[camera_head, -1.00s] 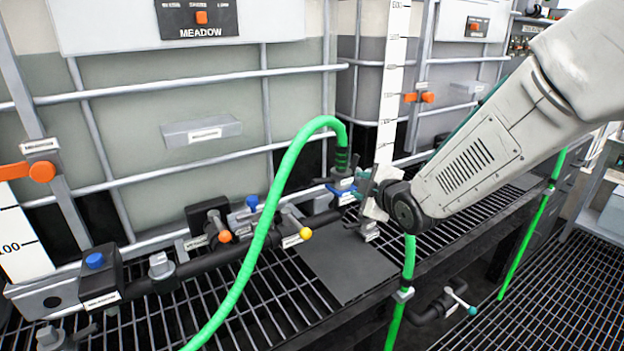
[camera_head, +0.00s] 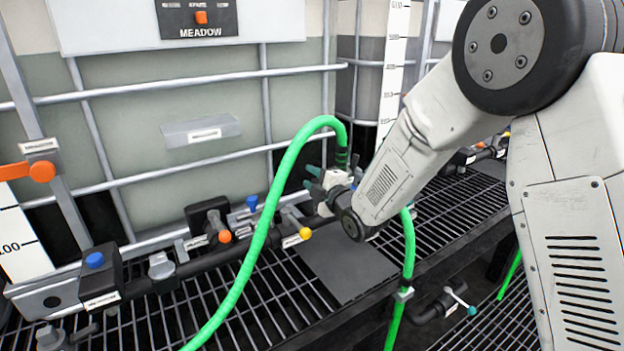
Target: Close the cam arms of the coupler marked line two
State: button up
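A green hose (camera_head: 286,176) arches up from the lower left and drops into a dark fitting (camera_head: 341,157) at the manifold. The coupler under this fitting is mostly hidden behind my gripper, and its cam arms cannot be made out. No line-two marking can be read. My gripper (camera_head: 311,180) is at the coupler, right of the hose's arch, with its teal fingers pointing left. The fingers show small and partly overlapped. Whether they are apart or hold something cannot be told.
A dark pipe (camera_head: 202,262) with a yellow-knobbed valve (camera_head: 305,233), an orange-knobbed valve (camera_head: 225,237) and a blue knob (camera_head: 252,202) runs left of my gripper. A dark plate (camera_head: 345,271) lies on the grating below. Another green hose (camera_head: 408,245) hangs close to my arm.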

jog(key=shift+w+a, duration=0.1)
grip_shut()
jog(key=shift+r+m, duration=0.15)
jog(key=shift+m, duration=0.15)
jog(key=shift+w+d+r+m, duration=0.3)
jog(key=shift+d+r+m, duration=0.2)
jog(key=shift+m, duration=1.4)
jog(key=shift+w+d+r+m, duration=0.3)
jog(key=shift+r+m, duration=0.2)
jog(key=shift+m, duration=1.4)
jog(key=shift+w+d+r+m, duration=0.25)
jog(key=shift+d+r+m, duration=0.25)
jog(key=shift+m, duration=1.4)
